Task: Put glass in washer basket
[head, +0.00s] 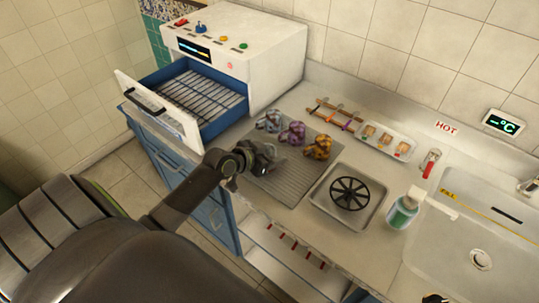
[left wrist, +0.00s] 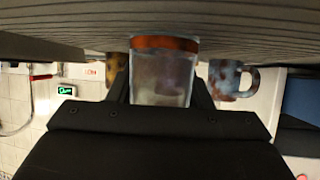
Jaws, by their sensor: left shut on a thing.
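My left gripper (head: 262,158) is low over the near part of the grey ribbed mat (head: 283,187). In the left wrist view it is shut on a clear glass (left wrist: 162,78) with an orange band at the end nearest the mat; whether they touch is unclear. The gripper hides the glass in the head view. The washer basket (head: 200,93) is a wire rack inside a blue drawer pulled out of the white washer (head: 255,50). It looks empty, and lies left of and beyond my gripper. My right gripper is not clearly in view.
Blue-grey (head: 269,121), purple (head: 292,133) and orange (head: 318,147) mugs stand close behind my left gripper. The drawer's raised white front (head: 158,115) faces my arm's side.

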